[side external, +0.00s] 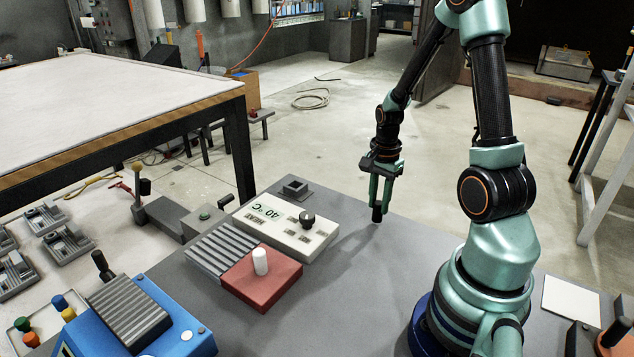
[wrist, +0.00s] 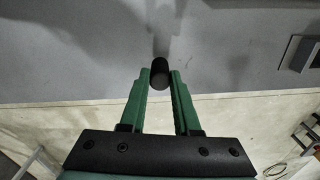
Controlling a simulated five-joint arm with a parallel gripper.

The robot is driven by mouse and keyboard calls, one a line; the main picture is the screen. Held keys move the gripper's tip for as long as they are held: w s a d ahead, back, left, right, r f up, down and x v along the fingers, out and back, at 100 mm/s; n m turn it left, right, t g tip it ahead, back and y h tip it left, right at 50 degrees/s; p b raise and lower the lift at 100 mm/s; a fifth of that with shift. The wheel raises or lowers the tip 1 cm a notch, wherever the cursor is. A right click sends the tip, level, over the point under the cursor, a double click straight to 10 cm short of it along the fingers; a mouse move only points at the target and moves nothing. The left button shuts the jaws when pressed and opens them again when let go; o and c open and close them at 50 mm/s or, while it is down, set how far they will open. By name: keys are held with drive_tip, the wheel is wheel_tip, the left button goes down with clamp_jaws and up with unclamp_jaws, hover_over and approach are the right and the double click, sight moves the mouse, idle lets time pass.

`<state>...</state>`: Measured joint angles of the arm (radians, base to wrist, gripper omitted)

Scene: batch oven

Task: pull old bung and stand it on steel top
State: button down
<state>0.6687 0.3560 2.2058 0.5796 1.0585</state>
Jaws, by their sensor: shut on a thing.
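My gripper (side external: 380,190) points down over the far edge of the grey steel top (side external: 365,270), at the right of the control box. Its green fingers are shut on a dark, short cylindrical bung (side external: 377,214), held upright at the fingertips. In the wrist view the dark bung (wrist: 159,70) sits between the green fingertips (wrist: 158,80), with the grey top (wrist: 80,50) behind it. I cannot tell whether its lower end touches the top. A white peg (side external: 260,261) stands upright in a red block (side external: 262,280).
A beige control box (side external: 285,228) reading 40 °C, with a black knob, stands left of my gripper. A small dark square socket (side external: 295,187) is behind it. A blue machine (side external: 165,315) is at the front left. The top between the control box and my base is clear.

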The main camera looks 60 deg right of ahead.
sight(379, 202)
drive_tip(key=shift+f, duration=0.65)
idle(0.7)
drive_tip(key=c, duration=0.6)
unclamp_jaws()
drive_tip(key=shift+o, duration=0.2)
wheel_tip(379, 202, up, 12)
drive_tip(key=w+a+r+n+t, duration=0.1)
drive_tip(key=a+r+n, duration=0.4)
drive_tip(key=a+n, duration=0.5)
drive_tip(key=w+a+r+n+t, duration=0.1)
drive_tip(key=a+r+n+t, duration=0.3)
drive_tip(key=a+n, duration=0.5)
drive_tip(key=shift+a+r+n+t, duration=0.3)
drive_tip(key=shift+a+r+n, duration=0.15)
drive_tip(key=shift+a, duration=0.55)
